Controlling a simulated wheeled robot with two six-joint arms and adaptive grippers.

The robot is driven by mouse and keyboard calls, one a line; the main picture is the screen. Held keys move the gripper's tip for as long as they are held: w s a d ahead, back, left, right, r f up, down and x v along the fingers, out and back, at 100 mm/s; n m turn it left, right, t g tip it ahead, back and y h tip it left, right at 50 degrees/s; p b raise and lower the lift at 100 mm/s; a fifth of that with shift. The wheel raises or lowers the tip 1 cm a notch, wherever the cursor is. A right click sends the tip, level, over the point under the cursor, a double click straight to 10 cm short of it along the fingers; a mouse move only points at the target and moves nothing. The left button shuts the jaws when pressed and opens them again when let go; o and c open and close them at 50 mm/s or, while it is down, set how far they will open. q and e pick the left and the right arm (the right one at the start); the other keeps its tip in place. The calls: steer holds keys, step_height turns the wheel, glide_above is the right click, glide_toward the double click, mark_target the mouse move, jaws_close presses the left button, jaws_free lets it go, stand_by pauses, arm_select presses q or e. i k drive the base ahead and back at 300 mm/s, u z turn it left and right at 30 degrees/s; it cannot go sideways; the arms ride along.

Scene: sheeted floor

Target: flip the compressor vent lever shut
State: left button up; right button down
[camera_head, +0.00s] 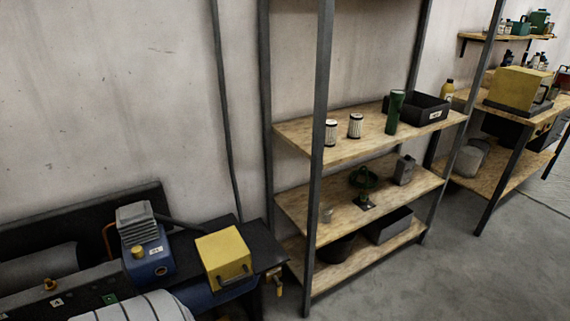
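A blue compressor pump (150,258) with a grey finned head (135,220) and a yellow-brown cap stands at the lower left. A yellow box (223,256) with a dark handle sits to its right on a dark top. A small brass-coloured valve (275,284) hangs at the right end of this unit. Another brass fitting (50,285) sits on a dark panel at the lower left, near small labels. I cannot tell which part is the vent lever or how it is set. Neither of my grippers is in view.
A metal shelf rack with wooden boards (345,145) stands right of the compressor, its post (318,130) close by. It holds canisters, a green flashlight (395,112) and a black bin (420,107). A workbench is farther right. Concrete floor (480,270) is clear at the lower right.

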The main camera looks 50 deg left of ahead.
mark_target(279, 283)
steer(key=u, duration=0.55)
steer(key=i, duration=0.85)
steer(key=u, duration=1.45)
steer(key=i, duration=0.55)
steer(key=u, duration=0.55)
